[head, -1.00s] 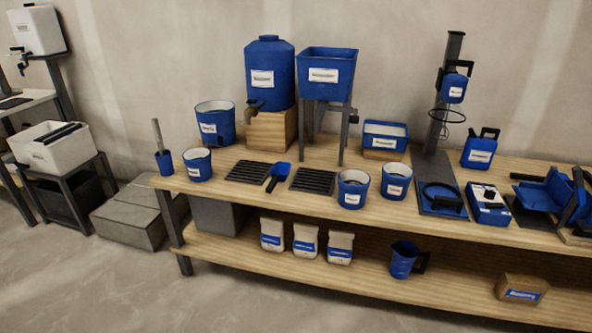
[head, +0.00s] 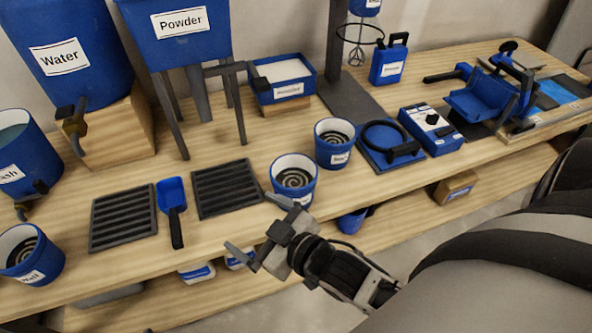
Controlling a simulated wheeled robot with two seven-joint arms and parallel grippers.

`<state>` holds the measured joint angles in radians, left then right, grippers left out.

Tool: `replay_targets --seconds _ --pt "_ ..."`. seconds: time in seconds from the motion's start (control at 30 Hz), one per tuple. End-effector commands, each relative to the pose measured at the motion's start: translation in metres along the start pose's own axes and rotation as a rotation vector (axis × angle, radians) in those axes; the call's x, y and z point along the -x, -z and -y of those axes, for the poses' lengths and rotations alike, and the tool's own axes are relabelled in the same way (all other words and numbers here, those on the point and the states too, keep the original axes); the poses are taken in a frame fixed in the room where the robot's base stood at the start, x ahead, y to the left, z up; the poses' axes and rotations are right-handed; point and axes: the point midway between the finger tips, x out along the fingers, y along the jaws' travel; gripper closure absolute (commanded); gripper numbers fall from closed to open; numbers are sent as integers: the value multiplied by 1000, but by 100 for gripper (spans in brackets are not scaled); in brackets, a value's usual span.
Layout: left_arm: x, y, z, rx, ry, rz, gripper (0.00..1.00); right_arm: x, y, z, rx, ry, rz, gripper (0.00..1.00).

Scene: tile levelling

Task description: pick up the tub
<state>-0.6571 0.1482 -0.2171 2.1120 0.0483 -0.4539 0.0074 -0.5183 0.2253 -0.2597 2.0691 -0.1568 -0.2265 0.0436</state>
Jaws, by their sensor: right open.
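Several blue round tubs with white labels stand on the wooden bench, and I cannot tell which one is meant. The nearest to my gripper is a tub with a spiral inside (head: 293,182), at the bench's front edge. A similar tub (head: 334,143) is just behind it to the right. Another tub (head: 30,256) is at the far left. My right gripper (head: 256,227) is open and empty in front of the nearest tub, with its jaws to the lower left of it. A gap to the tub is hard to judge. My left gripper is out of view.
A blue scoop (head: 173,208) lies between two dark grates (head: 123,219) (head: 226,189). The water tank (head: 65,60) and powder hopper (head: 178,35) stand behind. A blue ring stand base (head: 390,145) and a boxed device (head: 431,130) are to the right. A lower shelf (head: 400,210) runs below.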

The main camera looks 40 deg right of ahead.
Motion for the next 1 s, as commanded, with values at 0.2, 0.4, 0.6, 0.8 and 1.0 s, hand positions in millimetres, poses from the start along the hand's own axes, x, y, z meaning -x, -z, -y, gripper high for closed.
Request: replay_targets --seconds 0.2,0.4,0.6,0.8,1.0 --pt "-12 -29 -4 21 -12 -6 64 -30 144 24 783 152 -841 0" --pt "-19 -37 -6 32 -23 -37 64 -25 102 53 1681 682 -1190 0" --pt "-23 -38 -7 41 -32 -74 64 -47 29 -69 2328 1291 -724 0" --pt "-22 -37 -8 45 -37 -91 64 -36 27 -172 2470 1555 -185 0" --pt "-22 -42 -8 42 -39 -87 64 -38 10 -187 2466 1602 -76 0"
